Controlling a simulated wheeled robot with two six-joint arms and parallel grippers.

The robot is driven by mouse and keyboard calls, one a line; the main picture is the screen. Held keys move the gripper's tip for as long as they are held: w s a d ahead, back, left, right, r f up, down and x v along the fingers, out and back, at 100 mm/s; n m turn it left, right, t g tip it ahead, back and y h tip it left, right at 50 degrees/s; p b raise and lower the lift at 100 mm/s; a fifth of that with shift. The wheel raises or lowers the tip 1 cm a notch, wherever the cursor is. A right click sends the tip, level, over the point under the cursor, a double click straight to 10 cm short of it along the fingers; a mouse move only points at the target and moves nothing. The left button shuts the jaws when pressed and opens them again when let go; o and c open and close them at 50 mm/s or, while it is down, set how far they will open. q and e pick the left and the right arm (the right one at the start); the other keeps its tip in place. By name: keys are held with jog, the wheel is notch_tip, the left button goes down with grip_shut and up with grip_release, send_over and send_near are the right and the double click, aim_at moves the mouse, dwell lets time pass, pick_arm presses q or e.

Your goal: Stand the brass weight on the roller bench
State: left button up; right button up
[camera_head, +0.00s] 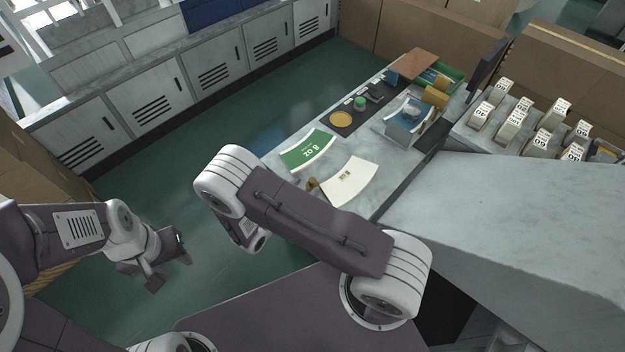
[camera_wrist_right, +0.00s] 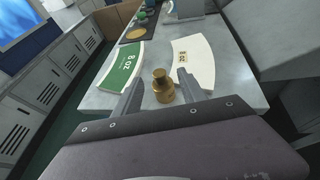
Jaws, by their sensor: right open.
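The brass weight (camera_wrist_right: 162,86) stands upright on a light grey bench top (camera_wrist_right: 103,97) in the right wrist view. In the head view the weight (camera_head: 312,184) is a small piece at the edge of my right arm, which partly covers it. My right gripper (camera_wrist_right: 159,88) is open, with one finger on each side of the weight; I cannot tell if either touches it. My right fingertips are hidden in the head view. My left gripper (camera_head: 169,268) is open and empty over the green floor. No rollers are visible, so I cannot tell which surface is the roller bench.
A green 8 oz blank (camera_head: 307,150) and a white blank (camera_head: 350,182) lie near the weight. Behind are a yellow disc (camera_head: 341,119), a blue-grey box (camera_head: 408,122) and a green tray (camera_head: 447,75). Several numbered blocks (camera_head: 511,124) stand at right. A grey surface (camera_head: 500,200) is bare.

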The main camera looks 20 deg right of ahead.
aim_at(313, 180)
jog(key=p+x, duration=0.1)
jog(key=x, duration=0.3)
jog(key=shift+w+f, duration=0.1)
jog(key=p+x, duration=0.2)
jog(key=x, duration=0.2)
jog(key=shift+d+f, duration=0.1)
jog(key=shift+w+d+f, duration=0.25)
jog(key=shift+w+d, duration=0.1)
jog(key=shift+s+a, duration=0.1)
jog(key=c, duration=0.8)
grip_shut()
